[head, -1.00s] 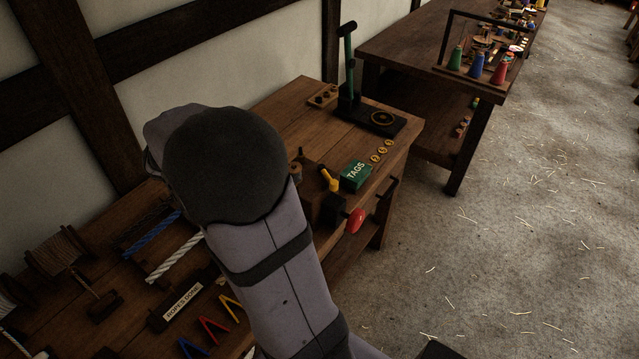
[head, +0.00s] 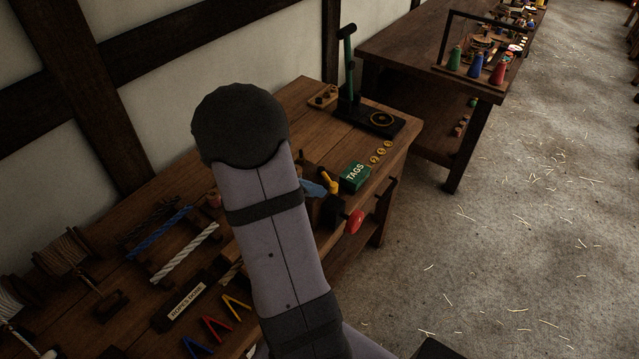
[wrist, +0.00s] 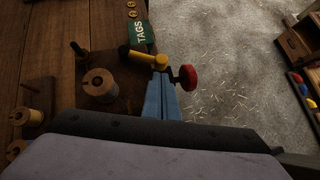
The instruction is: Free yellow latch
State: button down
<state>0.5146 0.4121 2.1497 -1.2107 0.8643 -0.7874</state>
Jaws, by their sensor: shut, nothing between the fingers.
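The yellow latch (head: 331,182) is a short yellow lever on a dark wooden block at the bench's front right, beside the red knob (head: 355,221). In the wrist view the latch (wrist: 138,56) lies sideways just beyond my fingertips, with the red knob (wrist: 187,77) to its right. My gripper (wrist: 161,84) has blue fingers that are shut and empty. The fingers end close to the latch; I cannot tell whether they touch it. In the head view, the blue gripper (head: 315,188) shows just left of the latch, and my arm hides part of the block.
The green TAGS box (head: 354,176) stands right behind the latch. A green-handled lever stand (head: 348,85) is at the bench's far end. Wooden spools (wrist: 99,84) stand left of the gripper. Ropes and coloured clips (head: 216,327) lie on the near bench.

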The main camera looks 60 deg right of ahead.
aim_at(335, 188)
jog(key=shift+s+d, duration=0.2)
jog(key=shift+d, duration=0.5)
jog(key=shift+s+d+n+t+b, duration=0.2)
jog(key=shift+s+n+t+b, duration=0.2)
jog(key=shift+n+b, duration=0.1)
jog(key=shift+s+d+f+n+t+h+b, duration=0.15)
jog(key=shift+s+d+n+t+h+b, duration=0.25)
jog(key=shift+s+d+n+t+b, duration=0.5)
jog(key=shift+s+d+b, duration=0.3)
jog(key=shift+d+b, duration=0.3)
jog(key=shift+b, duration=0.4)
jog(key=d+n+t+b, duration=0.1)
jog(key=s+n, duration=0.1)
jog(key=shift+d+n+t+b, duration=0.35)
jog(key=shift+d+n+t, duration=0.05)
jog(key=shift+w+d, duration=0.15)
jog(key=shift+d, duration=0.2)
jog(key=shift+a, duration=0.1)
jog(key=shift+w+a, duration=0.35)
jog(key=shift+w, duration=0.3)
